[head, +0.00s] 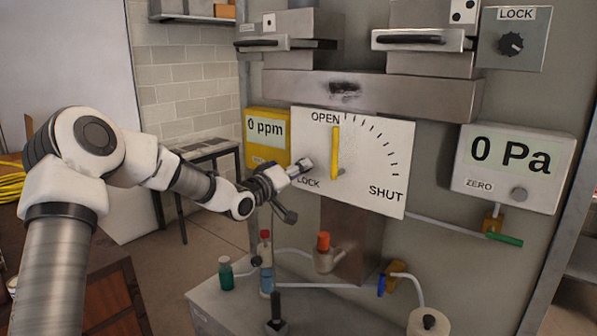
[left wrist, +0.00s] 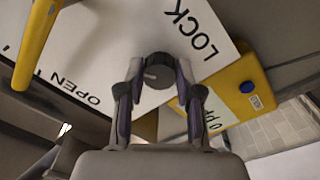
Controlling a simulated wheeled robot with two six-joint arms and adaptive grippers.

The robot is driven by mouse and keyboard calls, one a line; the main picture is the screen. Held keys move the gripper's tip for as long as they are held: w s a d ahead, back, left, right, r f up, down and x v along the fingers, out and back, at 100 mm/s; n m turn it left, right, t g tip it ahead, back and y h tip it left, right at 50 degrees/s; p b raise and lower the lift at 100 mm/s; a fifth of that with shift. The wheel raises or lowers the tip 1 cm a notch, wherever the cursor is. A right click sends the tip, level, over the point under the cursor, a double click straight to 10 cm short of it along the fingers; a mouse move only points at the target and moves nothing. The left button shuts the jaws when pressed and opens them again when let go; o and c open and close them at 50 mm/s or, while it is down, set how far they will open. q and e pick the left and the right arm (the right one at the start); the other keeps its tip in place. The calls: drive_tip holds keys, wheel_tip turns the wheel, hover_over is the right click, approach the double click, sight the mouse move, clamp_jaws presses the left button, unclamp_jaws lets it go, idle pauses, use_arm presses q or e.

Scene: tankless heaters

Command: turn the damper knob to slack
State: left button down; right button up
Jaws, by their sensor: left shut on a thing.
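The white damper plate (head: 375,150) reads OPEN, SHUT and LOCK, and its yellow lever (head: 335,152) stands upright at OPEN. My left gripper (head: 303,167) reaches the plate's lower left, beside LOCK. In the left wrist view, the fingers of my left gripper (left wrist: 155,80) are shut on a round dark knob (left wrist: 157,68) next to the word LOCK. The knob has a light mark on its face; I cannot tell what setting it points to. In the head view the fingers hide the knob. My right gripper is not in view.
A yellow meter (head: 266,128) reads 0 ppm left of the plate. A white gauge (head: 513,165) reads 0 Pa at right. Another LOCK knob (head: 510,44) is at upper right.

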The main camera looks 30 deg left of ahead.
use_arm(q)
drive_tip(key=n, duration=1)
drive_tip(key=shift+r+y, duration=0.15)
drive_tip(key=shift+y, duration=0.25)
drive_tip(key=c, duration=0.8)
unclamp_jaws()
drive_tip(key=shift+o, duration=0.2)
drive_tip(key=shift+s, duration=0.1)
